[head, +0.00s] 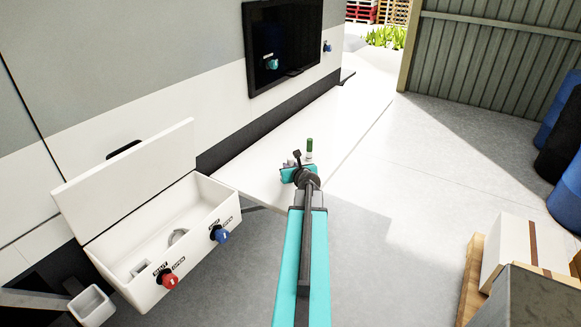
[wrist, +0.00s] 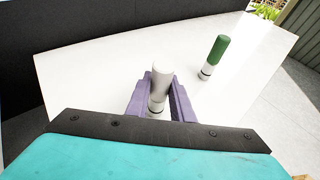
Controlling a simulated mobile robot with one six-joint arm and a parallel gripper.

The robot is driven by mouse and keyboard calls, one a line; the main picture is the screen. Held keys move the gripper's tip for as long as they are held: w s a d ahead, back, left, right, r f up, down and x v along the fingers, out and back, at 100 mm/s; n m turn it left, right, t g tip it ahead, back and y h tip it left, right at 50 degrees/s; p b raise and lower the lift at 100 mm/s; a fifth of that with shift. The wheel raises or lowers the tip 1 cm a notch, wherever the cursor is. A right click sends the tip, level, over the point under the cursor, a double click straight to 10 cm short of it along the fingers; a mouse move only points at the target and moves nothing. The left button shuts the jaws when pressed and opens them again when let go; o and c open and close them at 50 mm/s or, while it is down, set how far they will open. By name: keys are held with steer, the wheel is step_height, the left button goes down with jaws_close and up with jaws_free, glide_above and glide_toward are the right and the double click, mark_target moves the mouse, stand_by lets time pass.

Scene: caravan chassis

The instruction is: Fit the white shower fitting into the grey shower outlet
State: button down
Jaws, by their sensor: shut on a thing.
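In the head view my gripper (head: 293,172) is above the shelf and the fitting is mostly hidden. I cannot make out the grey shower outlet with certainty in either view.
A green-topped fitting (wrist: 216,52) stands upright on the white shelf (wrist: 105,60), right of and beyond my gripper. An open white box (head: 192,255) with a red knob (head: 169,280) and a blue knob (head: 221,235) is at left. A pallet with boxes (head: 510,250) stands at right.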

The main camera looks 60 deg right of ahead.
steer(key=shift+f, duration=0.15)
steer(key=c, duration=1.6)
jaws_free()
steer(key=shift+o, duration=0.2)
steer(key=shift+f+b, duration=0.1)
steer(key=shift+b, duration=0.4)
